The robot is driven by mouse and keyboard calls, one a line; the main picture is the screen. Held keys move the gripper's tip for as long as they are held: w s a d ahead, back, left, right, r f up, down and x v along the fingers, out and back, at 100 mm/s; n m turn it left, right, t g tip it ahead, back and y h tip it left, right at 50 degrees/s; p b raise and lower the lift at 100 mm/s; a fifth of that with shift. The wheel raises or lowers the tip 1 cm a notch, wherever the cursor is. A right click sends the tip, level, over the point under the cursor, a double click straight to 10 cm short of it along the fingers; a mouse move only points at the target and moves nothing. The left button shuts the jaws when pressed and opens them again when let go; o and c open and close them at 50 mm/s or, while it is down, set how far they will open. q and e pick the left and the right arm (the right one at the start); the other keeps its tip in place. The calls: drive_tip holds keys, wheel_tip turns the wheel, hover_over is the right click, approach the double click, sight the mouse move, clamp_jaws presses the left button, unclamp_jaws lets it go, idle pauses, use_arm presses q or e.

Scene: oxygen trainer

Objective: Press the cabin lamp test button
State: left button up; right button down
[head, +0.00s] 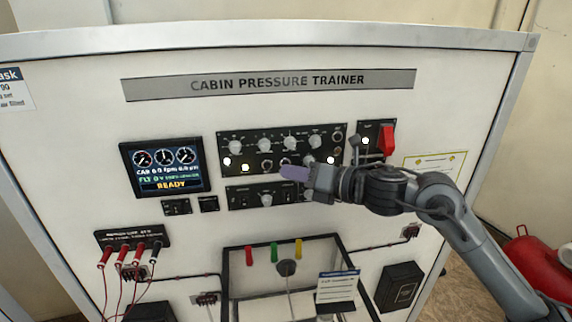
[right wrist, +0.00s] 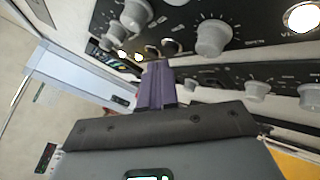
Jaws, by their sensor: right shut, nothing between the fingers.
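The upper control panel (head: 252,140) of the cabin pressure trainer carries a row of grey knobs and several lit lamps. Below it is a narrower panel (head: 236,197) with a knob and small switches. I cannot tell which small control is the lamp test button; its label is not readable. My right gripper (head: 290,173) is shut and empty, its purple-grey fingers in front of the lower edge of the upper panel. In the right wrist view the closed fingers (right wrist: 158,82) point toward the panels, below the knobs. Contact cannot be told. My left gripper is not in view.
A red guarded switch (head: 387,140) is at the upper right. Below are a black-framed box (head: 228,262) with coloured tabs, and red cables (head: 104,280) at lower left.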

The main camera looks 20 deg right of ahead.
drive_tip(key=shift+w, duration=0.2)
drive_tip(key=shift+w, duration=0.35)
idle(0.6)
drive_tip(key=shift+w+d, duration=0.1)
idle(0.4)
drive_tip(key=shift+s, duration=0.8)
drive_tip(key=shift+s, duration=0.15)
